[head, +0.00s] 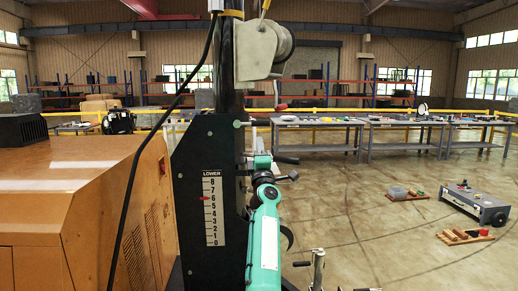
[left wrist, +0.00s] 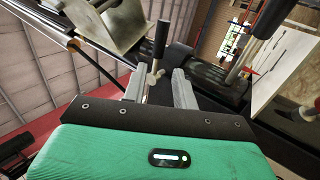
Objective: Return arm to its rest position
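The light tower's black mast plate (head: 205,165) stands in the middle of the head view, with a white scale marked LOWER and a red pointer near 6. My left arm is green and reaches up beside the plate. My left gripper (left wrist: 159,80) shows in the left wrist view with its two grey fingers apart. A crank with a black grip (left wrist: 161,40) shows beyond the fingertips, its lower end in line with the gap; I cannot tell whether it touches them. In the head view the fingers are hard to make out. My right gripper is not in view.
An orange generator housing (head: 70,205) fills the left side, with a black cable hanging in front. A grey winch (head: 262,52) sits on the mast above my arm. Grey worktables (head: 385,124) stand behind, and a grey wheeled cart (head: 474,203) is at right.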

